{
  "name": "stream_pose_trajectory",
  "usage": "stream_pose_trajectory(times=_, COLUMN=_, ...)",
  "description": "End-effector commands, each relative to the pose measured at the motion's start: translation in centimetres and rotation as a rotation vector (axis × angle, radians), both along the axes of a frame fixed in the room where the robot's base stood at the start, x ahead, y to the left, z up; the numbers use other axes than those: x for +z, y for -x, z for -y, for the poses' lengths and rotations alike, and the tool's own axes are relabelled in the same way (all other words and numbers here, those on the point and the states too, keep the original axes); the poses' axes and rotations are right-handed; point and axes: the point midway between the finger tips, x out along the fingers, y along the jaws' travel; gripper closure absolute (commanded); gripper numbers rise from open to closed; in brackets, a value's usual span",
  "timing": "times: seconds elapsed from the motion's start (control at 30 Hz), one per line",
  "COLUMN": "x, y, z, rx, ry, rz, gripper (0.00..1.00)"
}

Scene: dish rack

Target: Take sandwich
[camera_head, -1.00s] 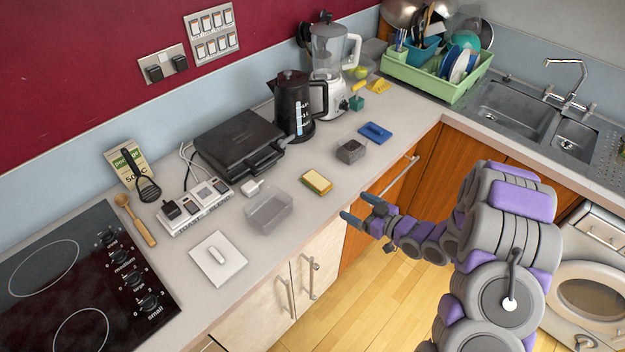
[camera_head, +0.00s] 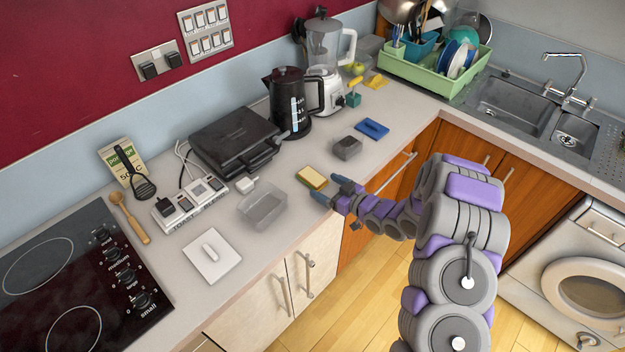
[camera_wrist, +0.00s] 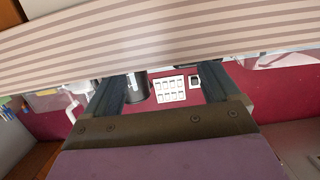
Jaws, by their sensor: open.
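The sandwich (camera_head: 312,177), a small block with a yellowish top and darker edges, lies flat on the counter near its front edge. My gripper (camera_head: 327,188) is open and empty. Its blue-grey fingertips are at the front edge of the counter, just right of and below the sandwich in the head view; I cannot tell whether they touch it. In the wrist view my open gripper (camera_wrist: 162,76) has its two fingers well apart. A broad beige striped band crosses the top of that view; I cannot tell what it is.
A dark grey block (camera_head: 347,148) and a blue lid (camera_head: 372,128) lie to the right. A black grill (camera_head: 233,140) and a kettle (camera_head: 287,103) stand behind.

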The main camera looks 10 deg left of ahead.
Motion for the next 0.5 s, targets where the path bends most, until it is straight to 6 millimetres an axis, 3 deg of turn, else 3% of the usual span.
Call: stream_pose_trajectory(times=0.5, x=-0.6, y=-3.7, z=-4.0, rx=0.002, ry=0.006, rz=0.001, gripper=0.11)
